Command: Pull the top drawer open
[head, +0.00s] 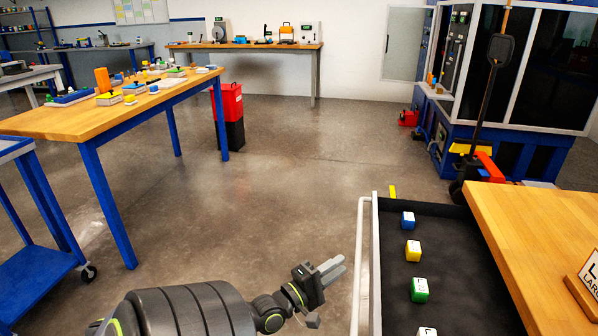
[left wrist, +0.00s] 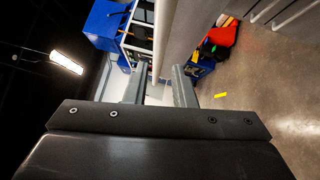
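The top drawer (head: 440,240) stands well out from under a wooden worktop at the right of the head view. Its dark inside holds a row of blue, yellow, green and white cubes. A pale bar handle (head: 359,262) runs along its front; the bar also shows in the left wrist view (left wrist: 163,40). My left gripper (head: 330,290) is just left of the handle. In the left wrist view its two fingers (left wrist: 160,88) are apart, with the bar showing between and beyond them. I cannot tell whether they touch it. My right gripper is not in view.
The wooden worktop (head: 530,235) with a label sign (head: 588,278) lies right of the drawer. A pallet jack (head: 483,150) stands beyond it. A wooden table (head: 95,115) with blue legs and a blue cart (head: 35,262) are at left. The floor between is clear.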

